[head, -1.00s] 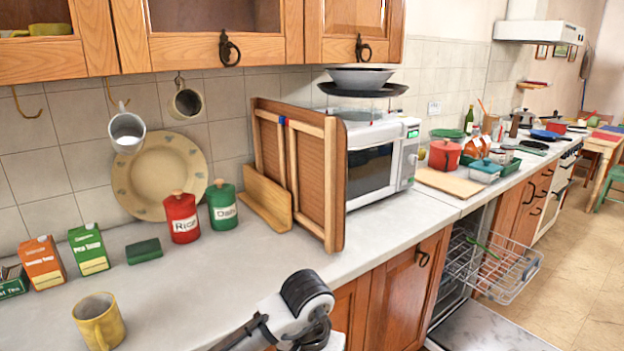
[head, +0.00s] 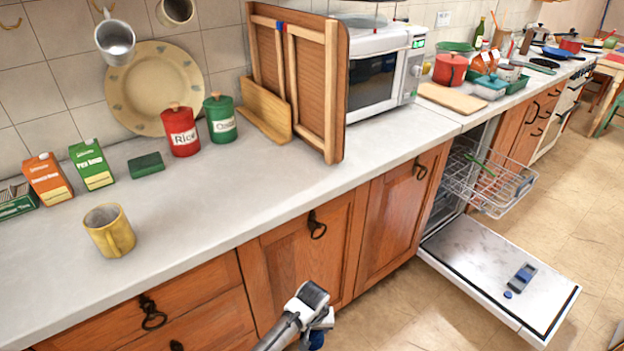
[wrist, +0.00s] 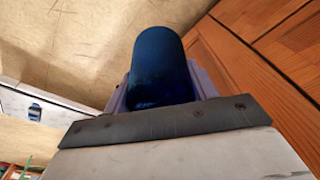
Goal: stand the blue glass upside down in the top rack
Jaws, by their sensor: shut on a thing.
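The blue glass (wrist: 160,60) fills the middle of the wrist view, between the two pale fingers of my gripper (wrist: 160,95). My gripper is shut on it. In the head view, my gripper (head: 322,322) is at the bottom edge, in front of the lower cabinets, and only a bit of blue glass (head: 316,340) shows beside it. Which end of the glass is its mouth I cannot tell. The top rack (head: 490,185) is a wire basket pulled out of the dishwasher at the right. A thin green item (head: 480,163) is in it; my gripper is well to its left.
The dishwasher door (head: 480,270) lies open below the rack. Cabinet fronts (head: 290,260) stand close behind my gripper. The counter (head: 225,190) above holds a yellow mug (head: 110,232), canisters and a microwave (head: 385,70). The floor between gripper and door is clear.

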